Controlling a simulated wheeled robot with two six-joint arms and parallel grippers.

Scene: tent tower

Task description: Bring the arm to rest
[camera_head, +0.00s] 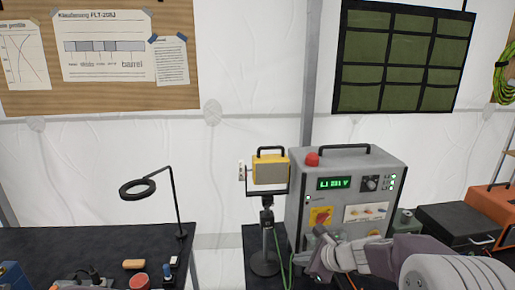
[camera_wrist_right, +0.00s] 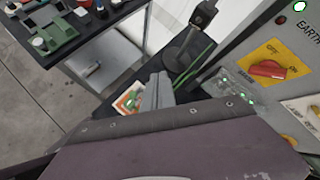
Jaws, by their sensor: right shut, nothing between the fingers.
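My right arm comes in from the lower right in the head view. Its gripper (camera_head: 322,256) is in front of the lower left part of a grey control box (camera_head: 295,205). In the right wrist view the gripper (camera_wrist_right: 160,92) is shut and empty, above a dark surface and left of the box's front. I cannot tell whether it touches the box. My own arm hides part of the box's lower front. My left gripper does not show.
A yellow lamp (camera_head: 270,169) on a black stand (camera_head: 265,262) is left of the box; a green cable (camera_head: 281,245) runs beside it. A ring magnifier (camera_head: 138,189) stands on the left bench (camera_head: 80,245), among small items. A black case (camera_head: 460,225) and an orange case (camera_head: 490,207) are right.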

